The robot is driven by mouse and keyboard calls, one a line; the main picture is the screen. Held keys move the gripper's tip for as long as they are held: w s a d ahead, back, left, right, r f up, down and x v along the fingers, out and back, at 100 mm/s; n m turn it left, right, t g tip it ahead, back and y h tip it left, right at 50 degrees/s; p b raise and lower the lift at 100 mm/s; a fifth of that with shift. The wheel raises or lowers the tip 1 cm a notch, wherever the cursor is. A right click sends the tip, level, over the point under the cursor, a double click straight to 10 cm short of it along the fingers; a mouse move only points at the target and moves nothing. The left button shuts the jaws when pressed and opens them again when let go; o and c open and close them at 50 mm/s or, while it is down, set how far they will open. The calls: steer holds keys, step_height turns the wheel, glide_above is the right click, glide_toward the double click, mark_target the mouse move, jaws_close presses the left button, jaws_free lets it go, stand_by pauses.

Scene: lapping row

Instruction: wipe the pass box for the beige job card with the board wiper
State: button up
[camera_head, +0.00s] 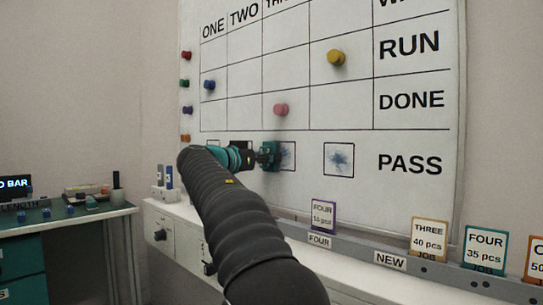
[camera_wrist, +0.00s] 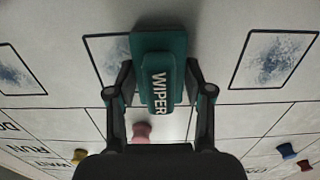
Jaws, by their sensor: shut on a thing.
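My gripper (camera_wrist: 160,103) is shut on the teal board wiper (camera_wrist: 160,75), labelled WIPER. In the head view the wiper (camera_head: 269,155) is at the board's PASS row, over the left part of the third box (camera_head: 288,156), which shows blue smudges. I cannot tell whether its pad touches the board. The fourth pass box (camera_head: 339,159) has a blue smudge. Another smudged box (camera_wrist: 275,60) is right of the wiper in the wrist view.
The whiteboard (camera_head: 420,130) carries a yellow magnet (camera_head: 336,58), a pink one (camera_head: 281,109) and a blue one (camera_head: 209,85). Several magnets line its left edge. A cluttered bench (camera_head: 70,222) is at left.

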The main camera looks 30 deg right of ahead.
mark_target(294, 156)
steer(key=shift+r, duration=0.25)
steer(key=shift+s+d+r+b, duration=0.1)
steer(key=shift+s+d+b, duration=0.25)
steer(key=shift+s, duration=0.4)
steer(key=shift+s+d+f+b, duration=0.1)
steer(key=shift+s+d+b, duration=0.1)
steer(key=shift+s+b, duration=0.45)
steer(key=shift+s+d+r+b, duration=0.1)
steer(key=shift+s+d+b, duration=0.2)
steer(key=shift+s, duration=0.6)
steer(key=shift+s+d, duration=0.25)
steer(key=shift+s, duration=0.35)
steer(key=shift+s+d, duration=0.2)
steer(key=shift+s, duration=0.4)
steer(key=shift+w, duration=0.15)
steer(key=shift+w+a+p, duration=0.45)
steer(key=shift+w, duration=0.7)
steer(key=shift+w+a+p, duration=0.4)
steer(key=shift+w+p, duration=0.1)
steer(key=shift+w, duration=0.65)
steer(key=shift+w+a+p, duration=0.45)
steer(key=shift+w, duration=0.7)
